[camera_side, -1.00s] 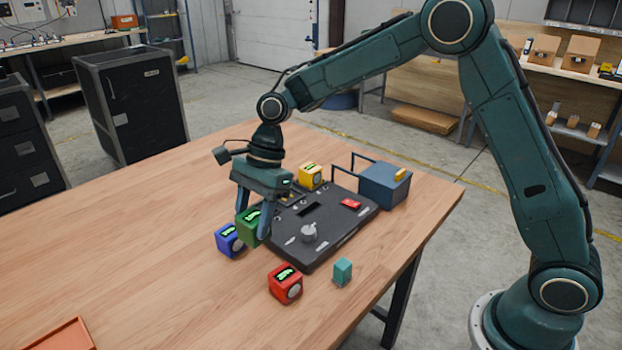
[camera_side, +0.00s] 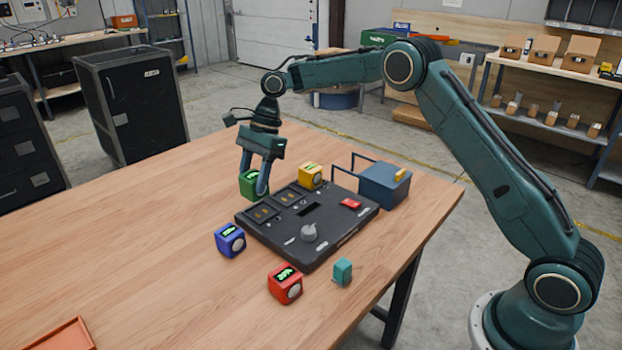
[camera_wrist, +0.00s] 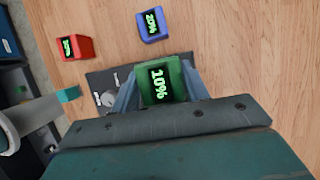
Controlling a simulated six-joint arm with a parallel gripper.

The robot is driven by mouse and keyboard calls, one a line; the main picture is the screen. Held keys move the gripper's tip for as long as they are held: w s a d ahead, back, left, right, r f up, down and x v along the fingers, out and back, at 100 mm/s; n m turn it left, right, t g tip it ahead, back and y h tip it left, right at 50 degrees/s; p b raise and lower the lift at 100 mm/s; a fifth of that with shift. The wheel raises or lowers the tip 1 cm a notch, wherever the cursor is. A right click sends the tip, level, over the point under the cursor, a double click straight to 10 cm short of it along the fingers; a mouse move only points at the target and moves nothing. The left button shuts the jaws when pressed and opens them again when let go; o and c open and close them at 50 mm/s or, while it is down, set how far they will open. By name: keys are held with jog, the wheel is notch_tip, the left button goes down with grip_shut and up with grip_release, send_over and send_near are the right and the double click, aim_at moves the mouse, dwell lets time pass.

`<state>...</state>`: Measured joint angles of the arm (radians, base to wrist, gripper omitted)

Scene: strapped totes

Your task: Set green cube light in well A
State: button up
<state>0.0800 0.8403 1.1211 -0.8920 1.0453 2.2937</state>
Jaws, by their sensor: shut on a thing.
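My gripper (camera_side: 254,182) is shut on the green cube light (camera_side: 248,187), which also shows between the fingers in the wrist view (camera_wrist: 160,80), its display reading 10%. In the side view the cube is near the back left corner of the black panel (camera_side: 330,245), seemingly above the table; its exact height is hard to tell. The panel has square recessed wells (camera_side: 263,214) on its left part. I cannot read their letters, so I cannot tell which is well A. A grey knob (camera_side: 309,233) and a red switch (camera_side: 351,203) are on the panel.
A yellow cube (camera_side: 311,175) stands behind the panel, a blue cube (camera_side: 230,240) left of it, and a red cube (camera_side: 285,284) in front. A small teal block (camera_side: 342,271) and a blue handled tote (camera_side: 384,186) are nearby. The table's left side is mostly clear.

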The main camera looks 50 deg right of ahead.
aim_at(254, 171)
jog(key=shift+w+d+f, duration=0.1)
jog(key=shift+w+d, duration=0.2)
jog(key=shift+d, duration=0.2)
jog(key=shift+w+d, duration=0.3)
jog(key=shift+d, duration=0.2)
jog(key=shift+f, duration=0.1)
jog(key=shift+f, duration=1.65)
jog(key=shift+f, duration=1.55)
dwell(0.5)
jog(key=o, duration=1.6)
jog(key=shift+r, duration=0.15)
jog(key=shift+r, duration=4.35)
